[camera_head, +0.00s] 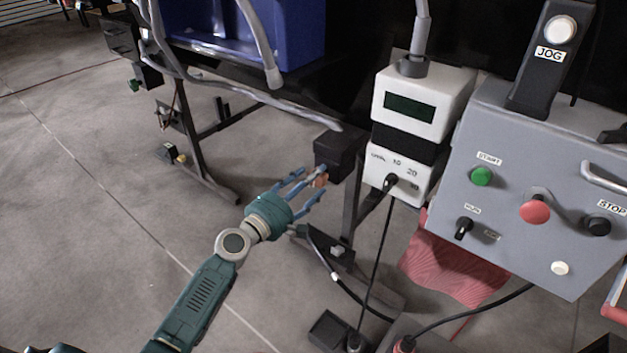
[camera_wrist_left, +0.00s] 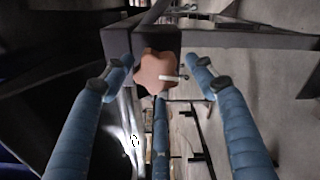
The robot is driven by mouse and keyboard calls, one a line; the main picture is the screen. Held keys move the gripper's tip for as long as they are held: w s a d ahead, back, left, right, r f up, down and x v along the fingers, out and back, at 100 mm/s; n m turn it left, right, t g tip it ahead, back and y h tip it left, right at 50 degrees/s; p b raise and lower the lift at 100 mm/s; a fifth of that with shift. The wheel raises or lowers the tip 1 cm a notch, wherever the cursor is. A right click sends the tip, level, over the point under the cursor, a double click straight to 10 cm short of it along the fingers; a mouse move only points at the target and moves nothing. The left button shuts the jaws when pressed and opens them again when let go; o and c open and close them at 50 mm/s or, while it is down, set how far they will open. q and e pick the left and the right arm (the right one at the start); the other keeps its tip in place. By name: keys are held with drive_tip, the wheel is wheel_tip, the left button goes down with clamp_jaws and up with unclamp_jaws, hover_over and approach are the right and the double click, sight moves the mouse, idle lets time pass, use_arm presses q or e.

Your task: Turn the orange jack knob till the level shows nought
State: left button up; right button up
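The orange jack knob (camera_wrist_left: 155,72) is lobed, with a small white pointer-like piece across it, in the middle of the left wrist view. In the head view only a small bit of the knob (camera_head: 320,181) shows, at the front of a dark box (camera_head: 338,154). My left gripper (camera_head: 313,184) has its blue fingers spread around the knob; in the left wrist view a gap shows between the side fingers and the knob. A third finger (camera_wrist_left: 160,135) lies below it. No level reading is legible. My right gripper is not in view.
A white unit with a dark green display (camera_head: 408,107) and a dial (camera_head: 391,181) stands right of the knob. Further right is a grey control box (camera_head: 520,140) with buttons. Cables (camera_head: 378,260) hang nearby. A blue bin (camera_head: 225,25) is at the back; open floor lies left.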

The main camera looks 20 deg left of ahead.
use_arm(q)
drive_tip(key=shift+d+r, duration=0.1)
drive_tip(key=shift+d, duration=0.1)
drive_tip(key=v, duration=1.2)
drive_tip(key=shift+a, duration=0.15)
